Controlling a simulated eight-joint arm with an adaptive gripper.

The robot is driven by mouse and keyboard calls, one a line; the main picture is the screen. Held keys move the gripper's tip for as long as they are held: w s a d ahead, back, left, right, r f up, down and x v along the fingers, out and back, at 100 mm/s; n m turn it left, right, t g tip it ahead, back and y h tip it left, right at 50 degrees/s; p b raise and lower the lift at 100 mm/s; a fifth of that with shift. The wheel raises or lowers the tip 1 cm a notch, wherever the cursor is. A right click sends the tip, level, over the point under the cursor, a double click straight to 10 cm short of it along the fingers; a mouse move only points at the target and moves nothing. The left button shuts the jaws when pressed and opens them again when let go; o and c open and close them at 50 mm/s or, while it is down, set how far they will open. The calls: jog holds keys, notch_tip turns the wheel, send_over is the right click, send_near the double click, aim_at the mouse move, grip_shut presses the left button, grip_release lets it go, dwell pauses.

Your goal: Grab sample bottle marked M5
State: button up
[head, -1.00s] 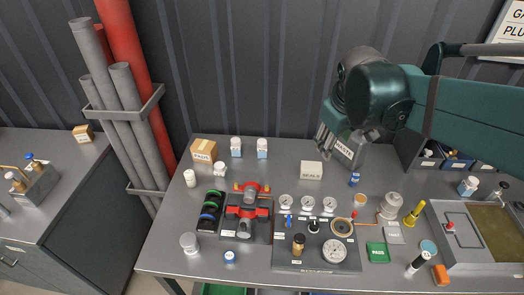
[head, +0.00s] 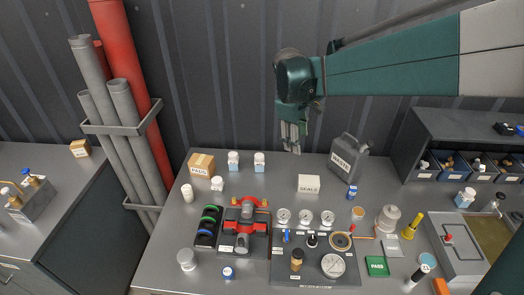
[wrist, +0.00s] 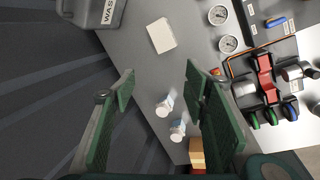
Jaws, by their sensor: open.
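My gripper (head: 291,147) is open and empty, pointing down above the back edge of the bench. In the wrist view its green fingers (wrist: 160,88) are spread apart. Two small white bottles with blue labels, one (head: 233,160) left and one (head: 259,161) right, stand upright at the back of the bench, left of and below my gripper. The wrist view shows these bottles (wrist: 165,104) (wrist: 178,130) near the right finger. Another similar bottle (head: 466,197) stands at the far right. The markings are too small to read, so I cannot tell which is M5.
A PADS box (head: 201,165) stands left of the bottles. A SEALS box (head: 309,184) and a grey WASTE can (head: 347,158) are to the right. A red valve (head: 246,233) and a gauge panel (head: 300,270) fill the front. Blue bins (head: 451,164) sit under a right shelf.

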jog(key=w+a+f+n+g+h, duration=0.1)
jog(key=w+a+f+n, duration=0.2)
jog(key=w+a+f, duration=0.45)
jog(key=n+h, duration=0.2)
jog(key=n, duration=0.2)
send_over(259, 163)
jog(key=w+a, duration=0.2)
jog(key=shift+g, duration=0.4)
jog(key=f, duration=1)
jog(key=shift+s+f+p, duration=0.25)
jog(key=shift+p, duration=0.1)
jog(key=shift+w+a+f, duration=0.1)
jog(key=shift+a+f, duration=0.35)
jog(key=shift+f, duration=0.1)
jog(key=shift+x, duration=1.25)
jog(key=shift+x, duration=2.65)
jog(key=shift+w+a, duration=0.1)
jog(key=shift+a, duration=0.05)
